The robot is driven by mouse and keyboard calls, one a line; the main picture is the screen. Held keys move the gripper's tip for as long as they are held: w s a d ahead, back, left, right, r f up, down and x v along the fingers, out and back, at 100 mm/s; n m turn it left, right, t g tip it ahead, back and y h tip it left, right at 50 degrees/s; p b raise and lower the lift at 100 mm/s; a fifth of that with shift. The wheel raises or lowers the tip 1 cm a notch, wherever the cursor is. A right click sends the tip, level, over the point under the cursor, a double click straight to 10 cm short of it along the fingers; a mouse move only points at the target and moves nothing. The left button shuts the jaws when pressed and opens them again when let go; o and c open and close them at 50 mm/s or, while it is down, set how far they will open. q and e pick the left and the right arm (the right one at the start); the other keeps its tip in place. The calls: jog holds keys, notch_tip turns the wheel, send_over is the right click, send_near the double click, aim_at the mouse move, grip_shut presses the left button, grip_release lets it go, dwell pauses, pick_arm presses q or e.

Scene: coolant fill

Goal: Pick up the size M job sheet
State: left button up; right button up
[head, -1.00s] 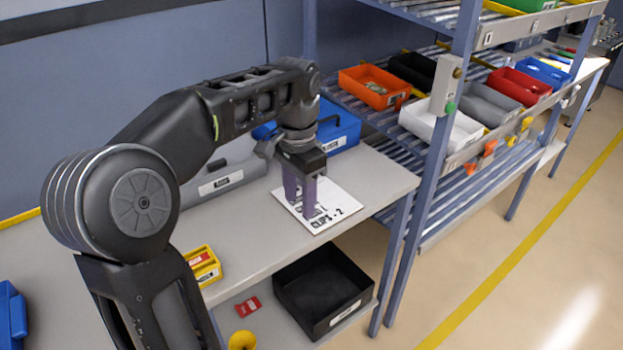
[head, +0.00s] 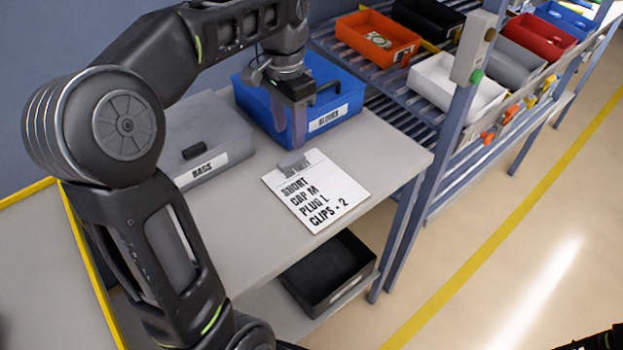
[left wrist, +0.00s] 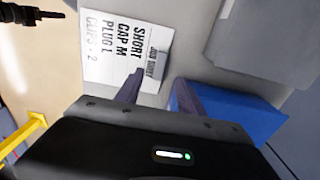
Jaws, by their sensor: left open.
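The job sheet (head: 329,207) is a white card with a grey clip at its top edge, lying on the grey bench top. My left gripper (head: 291,140) is open and empty, fingers pointing down, beyond the sheet's clip end and in front of the blue box. In the left wrist view its fingertips (left wrist: 157,88) are near the clip end, one overlapping the sheet's edge in the picture. Of my right arm, at most a dark part shows at the lower right.
A black bin (head: 325,275) sits on the shelf below. A rack with several coloured bins stands at the right.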

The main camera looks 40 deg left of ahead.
aim_at(292, 159)
pick_arm(q)
jog(key=shift+f, duration=1.3)
jog(key=shift+w+f, duration=0.15)
jog(key=shift+f, duration=2.5)
grip_shut()
